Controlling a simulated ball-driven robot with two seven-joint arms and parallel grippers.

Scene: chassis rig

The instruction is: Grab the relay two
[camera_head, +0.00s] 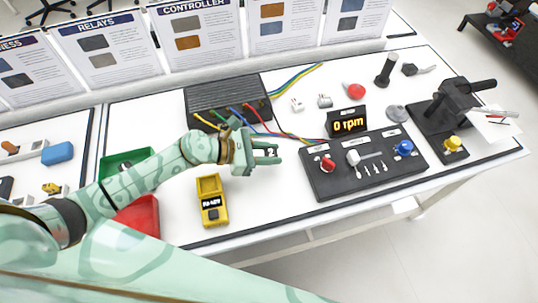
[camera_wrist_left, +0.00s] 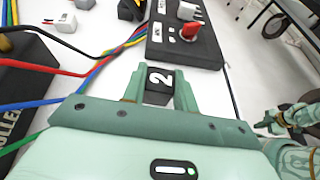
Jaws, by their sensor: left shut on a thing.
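Relay two, a small dark block with a white "2" (camera_wrist_left: 160,78), sits between the fingers of my left gripper (camera_wrist_left: 160,92) in the left wrist view. In the head view my left gripper (camera_head: 268,154) is over the white table, between the black controller box and the knob panel. It is shut on the relay, which is mostly hidden by the fingers there. Mint-green parts of my other arm (camera_wrist_left: 292,125) show at the right edge of the left wrist view; its jaws are unclear.
The black controller box (camera_head: 228,98) with coloured wires lies behind the gripper. A yellow device (camera_head: 212,202) stands in front. A green tray (camera_head: 126,160) and red tray (camera_head: 138,216) are left.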

